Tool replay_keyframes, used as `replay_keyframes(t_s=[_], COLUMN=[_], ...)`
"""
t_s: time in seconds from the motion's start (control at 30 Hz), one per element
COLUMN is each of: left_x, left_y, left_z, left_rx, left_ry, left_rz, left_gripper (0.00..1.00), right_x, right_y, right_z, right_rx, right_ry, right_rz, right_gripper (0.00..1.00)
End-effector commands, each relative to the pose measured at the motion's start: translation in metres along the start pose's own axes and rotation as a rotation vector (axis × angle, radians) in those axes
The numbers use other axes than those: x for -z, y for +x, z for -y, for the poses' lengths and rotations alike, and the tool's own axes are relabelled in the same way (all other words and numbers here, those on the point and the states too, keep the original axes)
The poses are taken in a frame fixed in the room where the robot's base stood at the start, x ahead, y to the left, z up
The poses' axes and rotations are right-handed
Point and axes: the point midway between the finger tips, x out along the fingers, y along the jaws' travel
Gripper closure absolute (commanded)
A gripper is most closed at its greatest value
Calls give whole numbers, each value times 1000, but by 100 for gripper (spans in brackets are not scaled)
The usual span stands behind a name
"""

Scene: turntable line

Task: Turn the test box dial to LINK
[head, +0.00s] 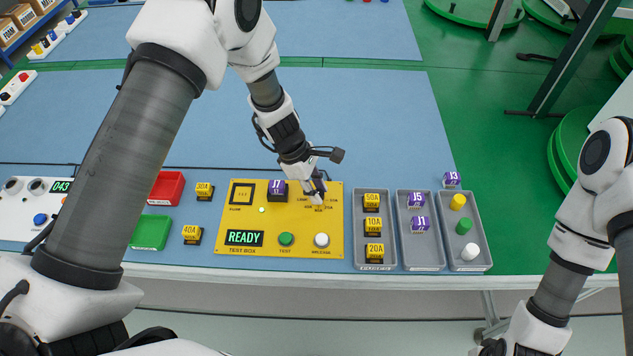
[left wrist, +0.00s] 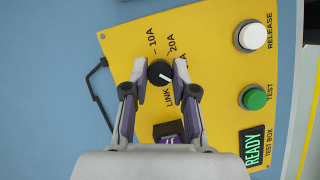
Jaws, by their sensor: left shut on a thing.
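The yellow test box (head: 225,212) lies on the blue table, with its screen reading READY. Its black dial (left wrist: 158,72) has a white pointer line, which points right and slightly down in the left wrist view. The LINK label (left wrist: 168,98) is just below the dial there; 10A and 20A are above, and another label at the right is partly hidden by a finger. My left gripper (left wrist: 159,82) is shut on the dial, one finger on each side. In the head view the left gripper (head: 318,196) hides the dial. My right gripper is out of view.
A purple-topped block (head: 277,188) sits on the test box, close beside the left gripper. The green TEST button (head: 286,239) and white RELEASE button (head: 321,240) stand at its front. Grey trays (head: 420,262) with fuses and pegs are at the right. Yellow blocks (head: 192,233) are left.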

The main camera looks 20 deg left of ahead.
Motion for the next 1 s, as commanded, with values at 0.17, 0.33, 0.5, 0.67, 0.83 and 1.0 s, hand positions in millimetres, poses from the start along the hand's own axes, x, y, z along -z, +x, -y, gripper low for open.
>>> replay_keyframes(t_s=[0.17, 0.33, 0.5, 0.67, 0.83, 1.0], left_x=[0, 0, 0, 0, -1, -1], left_y=[-1, 1, 2, 3, 3, 3], left_z=[0, -1, -2, -2, -2, -2], left_rx=[66, 128, 187, 237, 277, 301], left_ry=[152, 302, 446, 564, 660, 719], left_rz=[1, 1, 2, 4, 4, 5], left_gripper=[100, 100, 100, 100, 100, 100], right_x=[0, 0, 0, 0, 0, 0], right_y=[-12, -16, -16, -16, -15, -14], right_z=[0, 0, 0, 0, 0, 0], right_rx=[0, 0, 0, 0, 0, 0], right_ry=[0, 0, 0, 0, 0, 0], right_rz=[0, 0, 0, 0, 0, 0], right_gripper=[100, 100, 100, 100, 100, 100])
